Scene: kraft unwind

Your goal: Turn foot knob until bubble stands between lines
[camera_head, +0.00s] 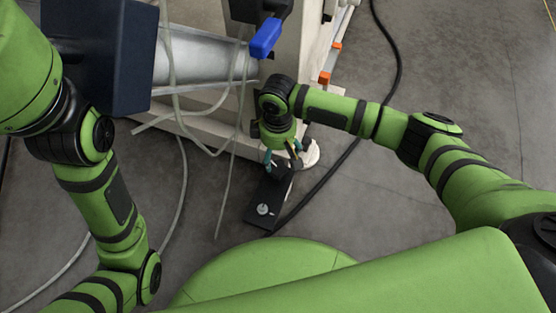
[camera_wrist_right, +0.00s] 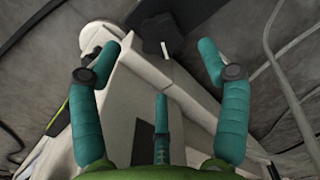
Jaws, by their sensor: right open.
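My right gripper (camera_head: 282,167) is open and points down beside the pale machine base, over the far end of a black foot plate (camera_head: 256,213). In the right wrist view its teal fingers (camera_wrist_right: 160,80) are spread, with nothing between them. A dark lobed knob (camera_wrist_right: 157,29) lies beyond the fingertips, apart from them, with a small white bar beside it. In the head view the knob is largely hidden by the fingers. No bubble or level lines can be made out. My left arm is at the left; its gripper is outside the picture.
The pale machine frame (camera_head: 205,148) stands close behind my right gripper. A silver bolt (camera_head: 263,209) stands up from the plate's near end. Pale hoses (camera_head: 232,165) hang left of the gripper, and a black cable (camera_head: 335,168) runs to its right. Open concrete floor lies further right.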

